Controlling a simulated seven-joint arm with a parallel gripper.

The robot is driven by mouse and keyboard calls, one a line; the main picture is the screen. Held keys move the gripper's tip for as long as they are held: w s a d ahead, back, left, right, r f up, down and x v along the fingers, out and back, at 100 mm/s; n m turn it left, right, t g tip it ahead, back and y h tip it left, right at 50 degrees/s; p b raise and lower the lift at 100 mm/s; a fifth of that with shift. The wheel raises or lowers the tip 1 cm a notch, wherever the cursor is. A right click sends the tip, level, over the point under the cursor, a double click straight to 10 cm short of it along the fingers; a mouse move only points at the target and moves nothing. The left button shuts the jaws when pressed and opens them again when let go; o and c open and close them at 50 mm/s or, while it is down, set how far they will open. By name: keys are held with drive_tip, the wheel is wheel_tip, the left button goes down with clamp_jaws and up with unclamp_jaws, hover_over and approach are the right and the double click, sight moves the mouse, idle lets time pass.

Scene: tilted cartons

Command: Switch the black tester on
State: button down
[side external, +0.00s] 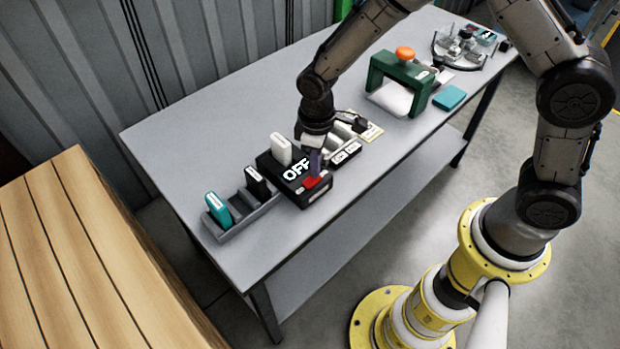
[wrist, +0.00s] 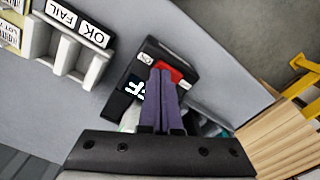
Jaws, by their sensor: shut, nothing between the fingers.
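The black tester (side external: 292,199) sits on the grey table with white "OFF" lettering on its top. A white block stands upright in its back part (side external: 281,149). A red switch (side external: 317,184) is on the tester's front right part, and it also shows in the wrist view (wrist: 172,70). My gripper (side external: 316,172) points down over the tester, its purple fingers shut with nothing between them. The fingertips are at the red switch and partly cover it in the wrist view (wrist: 164,74). I cannot tell whether they touch it.
A grey rack (side external: 240,221) left of the tester holds a teal block (side external: 218,209) and a black block (side external: 257,182). OK/FAIL bins (side external: 346,152) stand close on the right. A green frame (side external: 424,92) and a teal box (side external: 449,97) are farther right. The table's front left is clear.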

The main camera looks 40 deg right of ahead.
drive_tip(key=shift+f, duration=0.5)
drive_tip(key=shift+r, duration=3.55)
drive_tip(key=shift+w+d+r, duration=0.1)
drive_tip(key=shift+d, duration=0.05)
drive_tip(key=s+d+r+m+t, duration=0.1)
drive_tip(key=s+d+r+t, duration=0.2)
drive_tip(key=r, duration=0.6)
drive_tip(key=s+d+r+m+t, duration=0.1)
drive_tip(key=s+d+r+m, duration=0.1)
drive_tip(key=d+r, duration=0.5)
drive_tip(key=s+d+r+m+t, duration=0.1)
drive_tip(key=s+d+m, duration=0.1)
drive_tip(key=s, duration=1.4)
drive_tip(key=shift+s+r+m+t, duration=0.2)
drive_tip(key=shift+s+m+t, duration=0.15)
drive_tip(key=shift+m, duration=0.15)
